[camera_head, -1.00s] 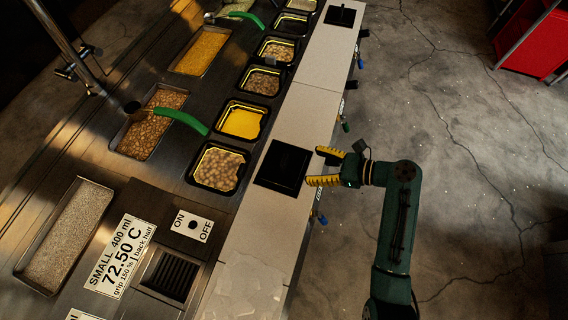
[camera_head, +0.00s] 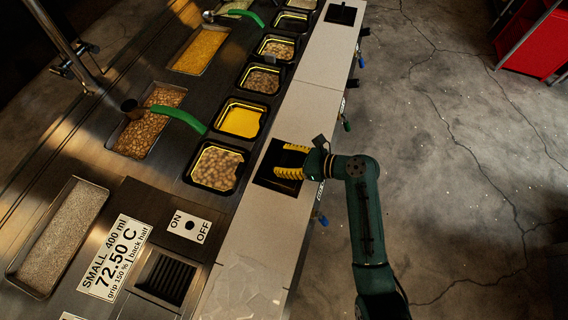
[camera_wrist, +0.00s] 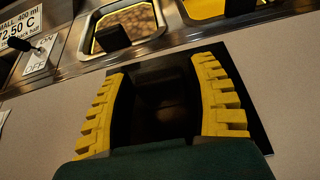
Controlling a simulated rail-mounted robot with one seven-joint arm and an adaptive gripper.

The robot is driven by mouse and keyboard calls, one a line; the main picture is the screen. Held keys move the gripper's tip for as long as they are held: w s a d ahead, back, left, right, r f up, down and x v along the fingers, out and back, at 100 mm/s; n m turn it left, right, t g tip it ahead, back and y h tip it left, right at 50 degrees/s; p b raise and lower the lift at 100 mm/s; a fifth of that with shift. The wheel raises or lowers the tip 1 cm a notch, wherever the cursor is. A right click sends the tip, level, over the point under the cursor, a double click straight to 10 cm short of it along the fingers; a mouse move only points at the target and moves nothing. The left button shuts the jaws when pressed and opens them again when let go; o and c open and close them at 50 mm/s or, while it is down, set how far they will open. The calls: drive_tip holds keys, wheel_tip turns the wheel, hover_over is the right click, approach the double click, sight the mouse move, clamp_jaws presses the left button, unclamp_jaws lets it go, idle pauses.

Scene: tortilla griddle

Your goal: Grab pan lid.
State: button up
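A black square item (camera_head: 264,177), which looks like the pan lid, lies flat on the pale counter strip. It also shows in the wrist view (camera_wrist: 240,82), with a dark raised block between my fingers that may be its handle. My gripper (camera_head: 281,159) has yellow ridged fingers, spread apart and reaching over this square from the right. In the wrist view my gripper (camera_wrist: 160,70) has one finger on each side of the dark block. It is too dark to tell whether the fingers touch it.
A pan of beans (camera_head: 217,167) and a yellow-filled pan (camera_head: 240,121) sit just left of the counter strip. An ON/OFF switch panel (camera_head: 189,226) is at lower left. Another black square (camera_head: 341,14) lies at the far end. Open floor is on the right.

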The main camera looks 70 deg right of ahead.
drive_tip(key=c, duration=0.9)
drive_tip(key=shift+o, duration=0.2)
drive_tip(key=shift+r, duration=0.15)
